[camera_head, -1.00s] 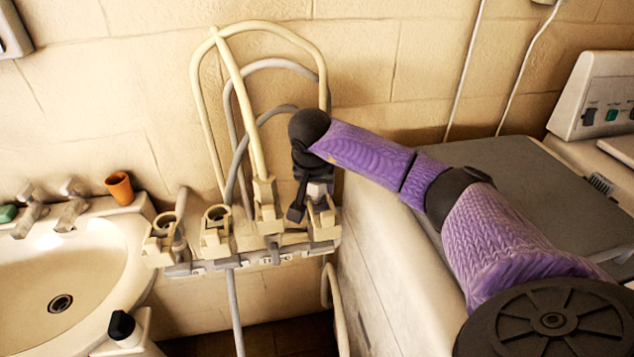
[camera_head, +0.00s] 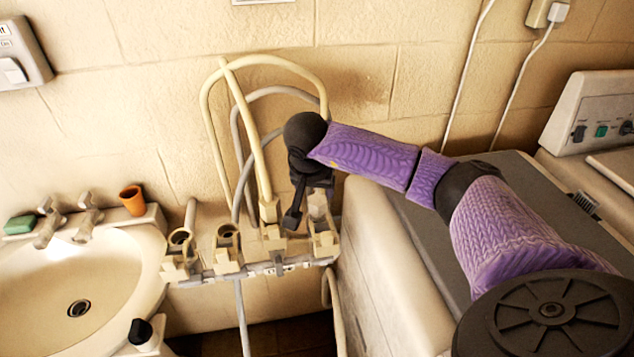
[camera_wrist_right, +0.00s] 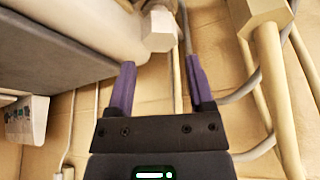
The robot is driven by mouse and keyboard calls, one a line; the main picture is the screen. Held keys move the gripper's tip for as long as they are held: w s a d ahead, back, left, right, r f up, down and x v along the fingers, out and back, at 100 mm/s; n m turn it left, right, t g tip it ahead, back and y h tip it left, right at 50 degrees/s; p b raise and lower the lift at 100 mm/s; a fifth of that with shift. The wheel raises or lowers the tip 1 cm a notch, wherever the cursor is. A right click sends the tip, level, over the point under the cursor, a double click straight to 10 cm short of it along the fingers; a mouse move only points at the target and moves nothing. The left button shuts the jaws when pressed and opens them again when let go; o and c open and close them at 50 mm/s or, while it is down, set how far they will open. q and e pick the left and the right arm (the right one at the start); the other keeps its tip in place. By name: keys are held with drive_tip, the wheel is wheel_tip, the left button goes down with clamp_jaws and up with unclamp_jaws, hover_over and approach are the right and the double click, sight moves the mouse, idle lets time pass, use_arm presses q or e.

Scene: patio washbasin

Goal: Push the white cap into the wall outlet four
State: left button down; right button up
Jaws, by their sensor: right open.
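A row of several beige wall outlets stands on a ledge by the wall in the head view. At its right end is an outlet (camera_head: 323,240), which I take for outlet four; its number is not readable. A pale cap (camera_head: 318,204) stands upright at its top; how deep it sits is unclear. A pale faceted piece (camera_wrist_right: 158,30), probably the cap, lies beyond the fingertips. My left gripper is out of view.
A plug (camera_head: 270,210) with a thick cream cable looping up sits just left of my gripper. Two open outlets (camera_head: 228,250) are further left. A washbasin (camera_head: 110,265) with an orange cup (camera_head: 133,200) is at left. A large pale appliance (camera_head: 385,270) stands close on the right.

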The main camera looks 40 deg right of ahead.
drive_tip(key=p+v, duration=0.2)
drive_tip(key=v, duration=0.1)
drive_tip(key=shift+s+a+r, duration=0.1)
drive_tip(key=shift+r, duration=0.1)
idle(0.3)
